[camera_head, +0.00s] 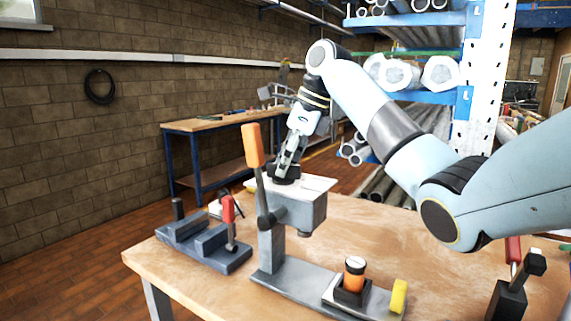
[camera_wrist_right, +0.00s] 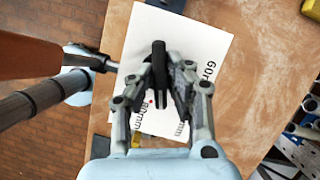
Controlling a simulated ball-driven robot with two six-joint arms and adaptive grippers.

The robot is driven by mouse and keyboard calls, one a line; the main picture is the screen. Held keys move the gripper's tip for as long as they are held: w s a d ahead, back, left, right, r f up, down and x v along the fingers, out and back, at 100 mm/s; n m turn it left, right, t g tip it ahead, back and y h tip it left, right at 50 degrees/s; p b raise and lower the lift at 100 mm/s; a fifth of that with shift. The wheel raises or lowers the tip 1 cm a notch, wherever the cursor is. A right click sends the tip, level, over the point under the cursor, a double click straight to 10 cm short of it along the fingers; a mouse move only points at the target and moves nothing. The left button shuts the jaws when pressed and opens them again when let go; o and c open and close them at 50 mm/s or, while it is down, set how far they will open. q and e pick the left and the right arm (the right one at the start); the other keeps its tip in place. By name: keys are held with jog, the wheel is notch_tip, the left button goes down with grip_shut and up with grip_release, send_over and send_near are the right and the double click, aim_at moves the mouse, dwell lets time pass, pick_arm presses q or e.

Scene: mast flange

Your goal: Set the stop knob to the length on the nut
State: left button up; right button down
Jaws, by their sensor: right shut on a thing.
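The black stop knob (camera_head: 286,172) sits on the white dial plate (camera_head: 318,184) on top of the grey press head (camera_head: 305,212). My right gripper (camera_head: 289,163) comes down from above and is shut on the knob. In the right wrist view, its fingers (camera_wrist_right: 161,88) close around the black knob (camera_wrist_right: 159,55) over the dial plate (camera_wrist_right: 190,45). Labels "60mm" and "80mm" show, the latter partly hidden, with a red dot beside it. An orange cylinder with a white top (camera_head: 355,275), perhaps the nut, stands in a black holder; its marking is unreadable. My left gripper is out of view.
An orange-handled lever (camera_head: 253,147) stands upright close left of my gripper. A fixture with a red handle (camera_head: 227,209) is at the left, a yellow block (camera_head: 398,296) at the front right. Bare wooden tabletop (camera_head: 400,235) lies right of the press.

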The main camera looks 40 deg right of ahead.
jog(key=shift+n, duration=0.3)
jog(key=shift+w+n+g+y+b, duration=0.1)
jog(key=shift+n+g+y+b, duration=0.25)
jog(key=shift+n, duration=0.55)
jog(key=shift+n+g, duration=0.35)
jog(key=shift+n, duration=0.45)
jog(key=shift+r+n+y+p, duration=0.1)
jog(key=shift+n+y+p, duration=0.2)
jog(key=shift+n, duration=0.2)
jog(key=shift+r+n+g+p, duration=0.15)
jog(key=shift+n+g+p, duration=0.25)
jog(key=shift+n+p, duration=0.4)
jog(key=n+g+p, duration=0.1)
jog(key=n+p, duration=0.2)
jog(key=shift+w+n+g, duration=0.1)
jog(key=shift+n+g, duration=0.2)
jog(key=shift+n, duration=0.1)
jog(key=shift+w+f+n+g+p, duration=0.15)
jog(key=shift+n+g+p, duration=0.55)
jog(key=shift+n, duration=1.1)
jog(key=shift+f, duration=0.1)
